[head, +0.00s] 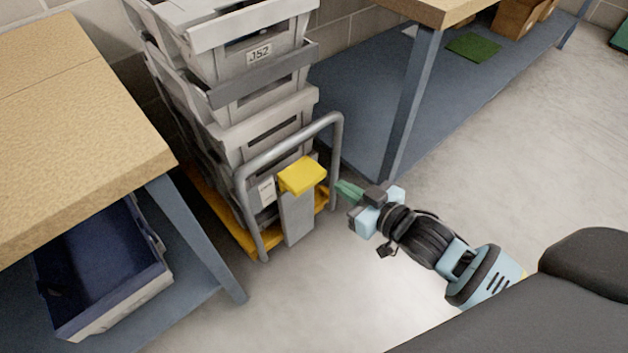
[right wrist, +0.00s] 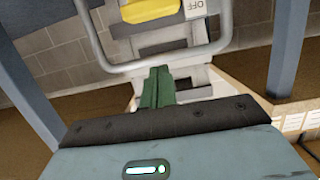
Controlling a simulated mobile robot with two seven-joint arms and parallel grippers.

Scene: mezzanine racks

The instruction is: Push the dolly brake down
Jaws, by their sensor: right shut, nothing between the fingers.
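The dolly (head: 247,239) is a yellow-orange base with a grey tube handle (head: 339,140), carrying stacked grey crates (head: 272,128). A yellow brake pedal (head: 302,176) sits on top of a grey post (head: 297,218) inside the handle. The pedal also shows at the top of the right wrist view (right wrist: 149,9), beside a white label reading OFF (right wrist: 194,8). My right gripper (head: 347,189) has green fingers, is shut and empty, and is just right of the handle, lower than the pedal. In the right wrist view its fingers (right wrist: 158,86) point toward the handle. My left gripper is not in view.
A wooden-topped bench (head: 80,120) stands at left with a dark blue bin (head: 105,265) on its lower shelf. Another bench with a blue-grey post (head: 408,105) and shelf (head: 365,90) stands behind right. The floor (head: 500,170) at right is clear.

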